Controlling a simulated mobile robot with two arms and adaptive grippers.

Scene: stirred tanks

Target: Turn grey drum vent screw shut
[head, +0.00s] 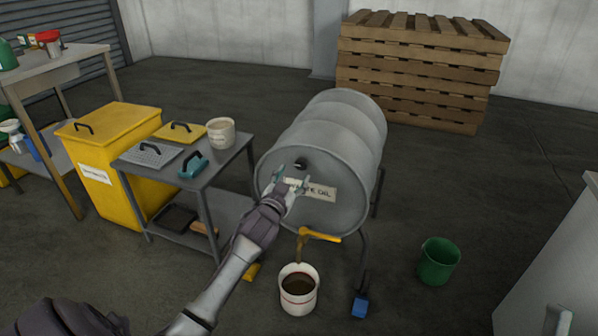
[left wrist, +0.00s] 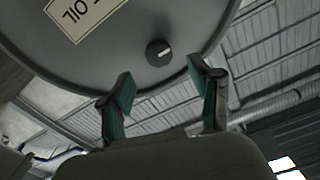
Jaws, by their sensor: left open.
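The grey drum (head: 350,125), labelled waste oil, lies on its side on a stand. Its vent screw (head: 301,165) is a small dark knob high on the front face. In the left wrist view the vent screw (left wrist: 158,52) shows a pale mark on its face. My left gripper (head: 291,180) is open in front of the drum face. In the left wrist view its fingers (left wrist: 162,86) are spread, with the screw beyond and between their tips, apparently untouched.
A tap with a yellow lever (head: 320,235) sits low on the drum above a white bucket (head: 298,298) of dark liquid. A grey cart (head: 215,170) and yellow bin (head: 95,180) stand left. A green bucket (head: 439,262) stands right, pallets (head: 420,75) behind.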

